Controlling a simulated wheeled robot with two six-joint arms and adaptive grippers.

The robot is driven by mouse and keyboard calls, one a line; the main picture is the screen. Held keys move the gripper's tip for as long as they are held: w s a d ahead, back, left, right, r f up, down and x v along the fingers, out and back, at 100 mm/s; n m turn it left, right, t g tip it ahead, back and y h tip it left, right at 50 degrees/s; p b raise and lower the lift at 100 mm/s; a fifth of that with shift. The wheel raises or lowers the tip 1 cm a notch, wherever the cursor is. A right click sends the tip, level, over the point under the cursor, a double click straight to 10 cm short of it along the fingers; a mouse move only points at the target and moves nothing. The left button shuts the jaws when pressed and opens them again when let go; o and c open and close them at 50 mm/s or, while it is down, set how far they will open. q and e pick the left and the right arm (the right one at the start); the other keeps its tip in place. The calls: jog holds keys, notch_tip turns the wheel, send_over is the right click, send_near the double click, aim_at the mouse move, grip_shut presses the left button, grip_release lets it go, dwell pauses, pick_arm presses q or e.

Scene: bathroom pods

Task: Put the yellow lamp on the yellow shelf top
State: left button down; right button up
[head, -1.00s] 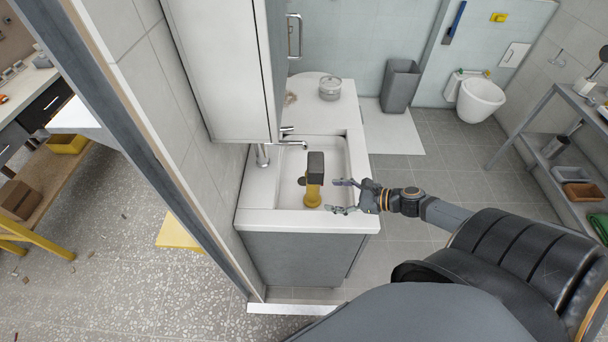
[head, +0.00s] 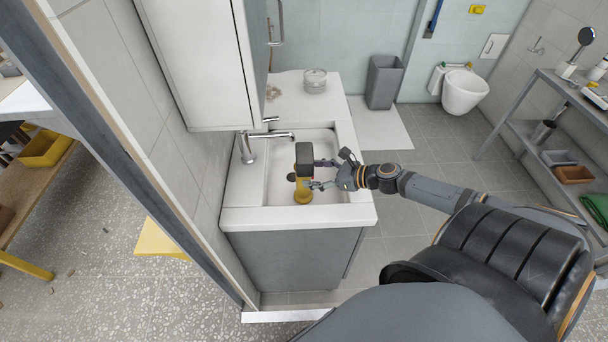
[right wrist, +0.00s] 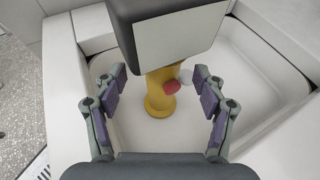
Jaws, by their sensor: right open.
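The yellow lamp (head: 303,190), with a dark box-shaped head, stands upright in the white sink basin (head: 272,180). In the right wrist view the lamp's yellow body (right wrist: 160,88) has a red knob on its side and a round base. My right gripper (head: 312,174) is open at the lamp's right side. In the right wrist view its fingers (right wrist: 160,95) lie left and right of the yellow body, with gaps to it. A yellow ledge (head: 160,240) shows low beyond the wall at left; I cannot tell if it is the yellow shelf top. My left gripper is not in view.
A chrome faucet (head: 262,140) reaches over the basin from the left. A white cabinet (head: 195,60) hangs above it. A round metal tin (head: 315,82) stands on the counter behind. A grey rack (head: 520,135) stands at right. The floor between is clear.

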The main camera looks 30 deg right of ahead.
jog(key=b+x, duration=0.3)
jog(key=x, duration=0.2)
jog(key=shift+d+f, duration=0.15)
jog(key=shift+f, duration=0.05)
jog(key=shift+c, duration=0.4)
grip_shut()
